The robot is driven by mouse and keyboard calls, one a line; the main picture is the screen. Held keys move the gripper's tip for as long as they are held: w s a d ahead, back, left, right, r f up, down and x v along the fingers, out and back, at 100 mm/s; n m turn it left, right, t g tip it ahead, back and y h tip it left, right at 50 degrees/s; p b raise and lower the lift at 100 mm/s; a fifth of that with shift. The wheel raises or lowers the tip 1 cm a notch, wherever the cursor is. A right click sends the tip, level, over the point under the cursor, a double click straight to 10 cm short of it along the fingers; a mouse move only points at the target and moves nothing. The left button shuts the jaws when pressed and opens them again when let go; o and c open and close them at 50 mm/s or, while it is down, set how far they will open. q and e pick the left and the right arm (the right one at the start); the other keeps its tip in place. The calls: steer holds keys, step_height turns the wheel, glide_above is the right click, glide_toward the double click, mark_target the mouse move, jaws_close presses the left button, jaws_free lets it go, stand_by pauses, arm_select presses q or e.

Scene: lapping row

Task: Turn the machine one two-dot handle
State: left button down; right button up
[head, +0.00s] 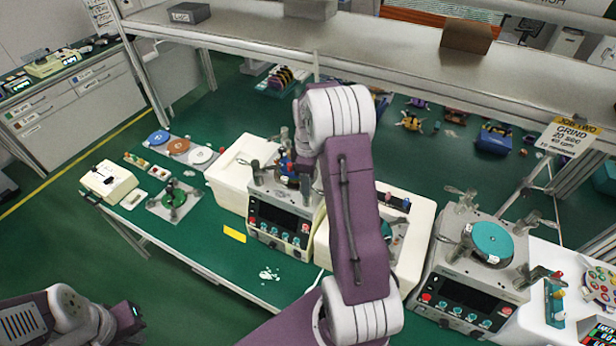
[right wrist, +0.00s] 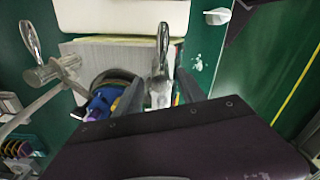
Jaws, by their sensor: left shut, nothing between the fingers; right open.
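The machine with a black front panel (head: 280,219) stands mid-bench in the head view, partly hidden by my right arm. In the right wrist view, a bright metal lever handle (right wrist: 163,45) stands up from its top plate. My right gripper (right wrist: 158,88) is open, with a dark finger on each side of this handle; I cannot tell whether either touches it. A second metal lever handle (right wrist: 31,43) is at the left of that view. No dots are readable on either handle. My left gripper (head: 131,315) is shut and empty at the lower left, away from the machine.
A blue and purple item (right wrist: 98,106) sits in the round bowl beside the fingers. Another machine with a teal disc (head: 491,241) stands to the right. A shelf (head: 400,50) spans above the bench. The bench front (head: 205,245) left of the machine is mostly clear.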

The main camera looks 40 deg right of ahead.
step_height(320, 180, up, 8)
steer(key=shift+r+b, duration=0.2)
steer(key=shift+b, duration=0.6)
